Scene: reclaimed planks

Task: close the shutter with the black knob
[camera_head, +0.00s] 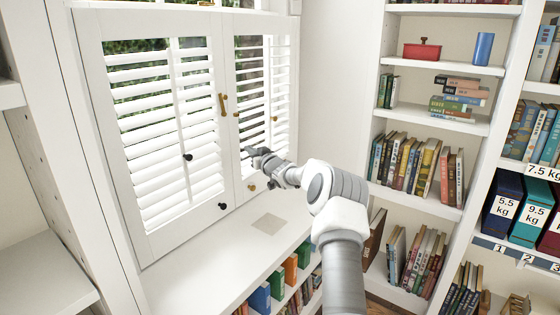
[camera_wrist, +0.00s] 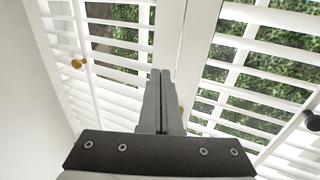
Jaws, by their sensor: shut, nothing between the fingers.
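The left shutter panel (camera_head: 152,135) has slats, with greenery visible between its upper ones. One black knob (camera_head: 188,157) sits on its vertical rod and another black knob (camera_head: 223,206) near its lower right corner. The right shutter panel (camera_head: 262,95) has a brass knob (camera_head: 251,187) low on its frame. My gripper (camera_head: 252,152) is shut and empty in front of the right panel, right of the black knobs. In the wrist view my gripper (camera_wrist: 160,73) points toward the upright frame between slatted sections. A black knob (camera_wrist: 312,121) shows at right, apart from the fingers.
A brass handle (camera_head: 222,104) is on the left panel's inner edge. A white sill (camera_head: 215,260) lies below the shutters, above a low shelf of books (camera_head: 290,270). Tall bookshelves (camera_head: 450,125) stand at the right. The sill is mostly clear.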

